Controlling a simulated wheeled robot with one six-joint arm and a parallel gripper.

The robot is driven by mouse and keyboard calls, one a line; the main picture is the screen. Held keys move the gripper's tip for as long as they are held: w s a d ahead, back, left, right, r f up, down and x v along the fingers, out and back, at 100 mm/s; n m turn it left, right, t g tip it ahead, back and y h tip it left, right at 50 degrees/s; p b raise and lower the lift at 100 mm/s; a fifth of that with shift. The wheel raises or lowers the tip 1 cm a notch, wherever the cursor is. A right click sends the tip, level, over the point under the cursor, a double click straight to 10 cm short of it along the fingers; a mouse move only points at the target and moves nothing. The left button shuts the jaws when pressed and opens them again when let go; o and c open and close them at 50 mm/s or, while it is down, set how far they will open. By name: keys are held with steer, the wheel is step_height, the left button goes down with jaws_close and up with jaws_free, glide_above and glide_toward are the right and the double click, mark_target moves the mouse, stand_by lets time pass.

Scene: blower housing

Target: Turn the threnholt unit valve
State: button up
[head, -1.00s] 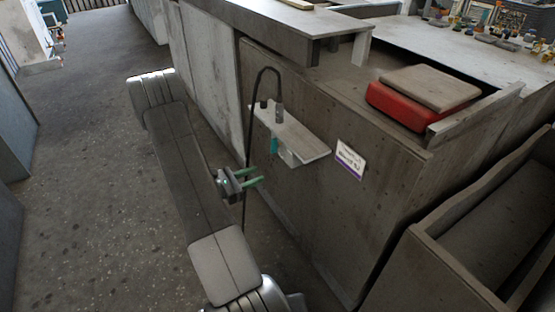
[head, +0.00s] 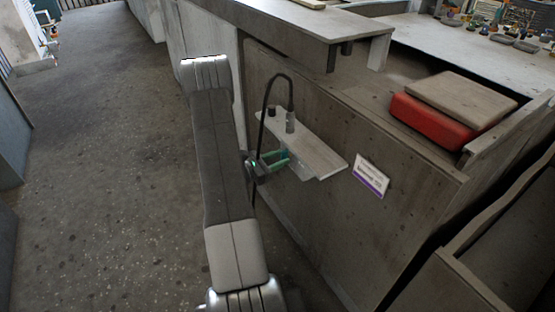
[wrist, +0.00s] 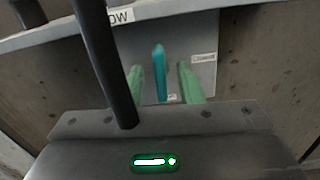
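The valve handle (wrist: 160,72) is a narrow teal lever on a grey plate (wrist: 205,75) under a small shelf, seen in the wrist view. My gripper (wrist: 162,85) has two green fingers, one on each side of the lever, with visible gaps between. In the head view my gripper (head: 282,160) is at the front of the shelf's underside, and the lever is hidden or hard to separate from the fingers there. Whether the fingers touch the lever cannot be told. A small label sits on the plate right of the lever.
The shelf (head: 315,152) juts from the concrete-like wall just above my gripper. A dark hose (head: 264,115) arches from a fitting on the shelf and crosses close to my gripper. A white sign (head: 371,176) is right of the shelf. The floor (head: 100,180) at left is clear.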

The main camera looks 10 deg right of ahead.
jaws_close()
steer(key=shift+f+m+b, duration=0.15)
steer(key=shift+m+b, duration=0.15)
steer(key=shift+b, duration=0.15)
steer(key=m+b, duration=0.4)
steer(key=b, duration=0.2)
steer(key=m+b, duration=0.4)
steer(key=b, duration=0.3)
steer(key=m+b, duration=0.4)
steer(key=b, duration=0.2)
steer(key=shift+s+d+f+b, duration=0.1)
steer(key=shift+s+f+b, duration=0.2)
steer(key=shift+f, duration=0.1)
steer(key=shift+r+m+b, duration=0.15)
steer(key=shift+m+b, duration=0.75)
steer(key=shift+m, duration=1.3)
